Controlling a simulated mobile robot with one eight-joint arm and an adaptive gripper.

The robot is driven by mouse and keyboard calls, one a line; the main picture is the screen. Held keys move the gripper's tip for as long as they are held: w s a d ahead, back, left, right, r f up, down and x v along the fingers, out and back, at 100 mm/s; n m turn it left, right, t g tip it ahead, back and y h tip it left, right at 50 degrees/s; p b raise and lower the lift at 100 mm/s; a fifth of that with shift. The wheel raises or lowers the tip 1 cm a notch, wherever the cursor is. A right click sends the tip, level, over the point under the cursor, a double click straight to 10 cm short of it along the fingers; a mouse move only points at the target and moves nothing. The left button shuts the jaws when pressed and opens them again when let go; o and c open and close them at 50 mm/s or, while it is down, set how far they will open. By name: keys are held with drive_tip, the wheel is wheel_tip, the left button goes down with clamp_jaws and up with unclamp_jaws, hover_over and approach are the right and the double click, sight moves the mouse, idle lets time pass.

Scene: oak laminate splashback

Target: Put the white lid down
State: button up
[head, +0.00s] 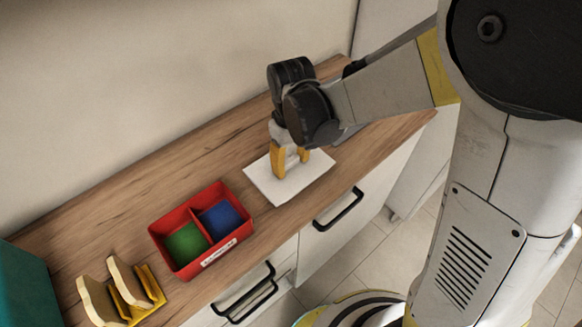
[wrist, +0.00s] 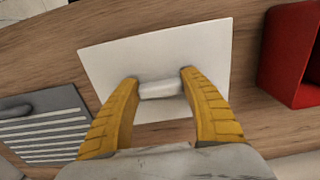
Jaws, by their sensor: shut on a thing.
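The white lid (head: 262,179) is a flat square panel with a small raised handle. It lies flat at the wooden counter's surface, right of the red box; I cannot tell whether it touches the wood. In the wrist view the lid (wrist: 207,55) fills the middle, and its white handle (wrist: 160,89) sits between the two yellow fingers. My gripper (head: 290,165) points down over the lid and is shut on this handle. It also shows in the wrist view (wrist: 159,88). The fingers and arm hide part of the lid in the head view.
A red box (head: 177,217) with a green and a blue compartment stands left of the lid. A yellow rack (head: 150,284) with cream pieces and a teal object (head: 27,290) are farther left. A grey striped thing (wrist: 45,128) lies at left in the wrist view.

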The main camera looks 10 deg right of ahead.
drive_tip(key=shift+f+b, duration=0.3)
drive_tip(key=shift+f, duration=0.8)
drive_tip(key=shift+f, duration=0.25)
drive_tip(key=o, duration=1)
drive_tip(key=shift+r, duration=0.1)
drive_tip(key=shift+r, duration=0.1)
